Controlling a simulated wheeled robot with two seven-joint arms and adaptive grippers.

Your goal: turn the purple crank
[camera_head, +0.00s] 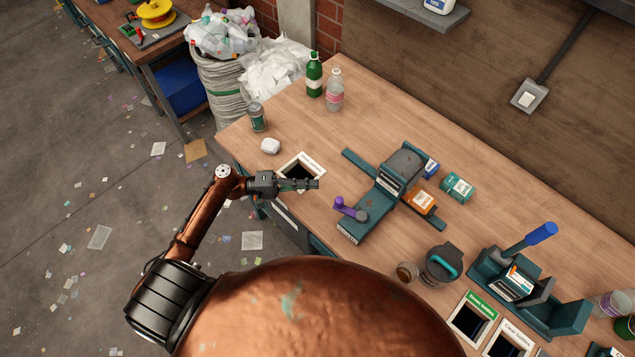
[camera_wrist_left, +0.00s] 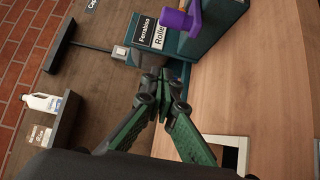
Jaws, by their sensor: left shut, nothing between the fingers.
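The purple crank (camera_head: 345,208) sits on the near left side of a teal sorting machine (camera_head: 369,216) on the workbench. In the left wrist view the purple crank (camera_wrist_left: 180,20) shows at the top, partly cut off by the frame edge. My left gripper (camera_head: 316,184) is shut and empty. It is above the bench beside a square hole, to the left of the crank and apart from it. In the left wrist view the fingertips (camera_wrist_left: 163,76) meet just below the machine's label. My right gripper does not show.
A square hole (camera_head: 301,160) in the bench lies by the left gripper. A white lump (camera_head: 270,146), a can (camera_head: 257,117) and two bottles stand farther back left. A teal-handled jug (camera_head: 443,262) and a blue-handled device (camera_head: 536,236) stand to the right.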

